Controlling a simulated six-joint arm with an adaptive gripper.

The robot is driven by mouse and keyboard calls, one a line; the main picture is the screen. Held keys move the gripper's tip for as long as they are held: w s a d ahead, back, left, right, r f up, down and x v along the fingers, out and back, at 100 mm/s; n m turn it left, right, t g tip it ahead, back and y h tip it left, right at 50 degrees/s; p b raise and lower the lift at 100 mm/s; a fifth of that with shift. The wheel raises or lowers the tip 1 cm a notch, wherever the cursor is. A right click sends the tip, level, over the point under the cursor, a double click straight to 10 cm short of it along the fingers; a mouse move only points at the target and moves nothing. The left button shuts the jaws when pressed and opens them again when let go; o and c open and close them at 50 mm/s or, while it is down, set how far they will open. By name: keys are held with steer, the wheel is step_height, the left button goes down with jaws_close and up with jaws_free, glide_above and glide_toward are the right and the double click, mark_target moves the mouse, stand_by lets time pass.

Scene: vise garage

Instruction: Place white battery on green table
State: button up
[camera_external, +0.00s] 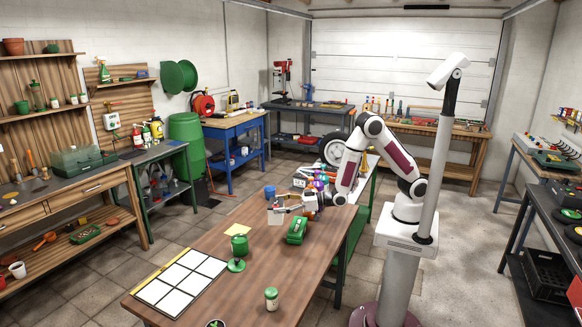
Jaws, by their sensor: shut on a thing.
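My gripper (281,206) is above the far side of the brown wooden table and is shut on a small white block (275,217), which looks like the white battery. The block hangs at the fingertips, left of a green box-shaped item (296,230). I cannot tell its exact height above the tabletop. A table with a green frame (372,194) stands behind my arm, its top partly hidden by the arm and by items on it. Another bench with a dark green frame (177,147) stands at the left wall.
A wheel (333,149) and colourful bottles (318,180) crowd the area behind my gripper.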

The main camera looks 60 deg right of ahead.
steer(key=shift+w+d+f, duration=0.1)
steer(key=shift+f, duration=0.4)
steer(key=shift+f, duration=0.1)
steer(key=shift+f, duration=2.8)
steer(key=shift+f, duration=0.1)
steer(key=shift+f, duration=2)
steer(key=shift+f, duration=0.1)
steer(key=o, duration=2)
steer(key=shift+f, duration=0.15)
steer(key=shift+o, duration=0.2)
steer(key=shift+d, duration=0.1)
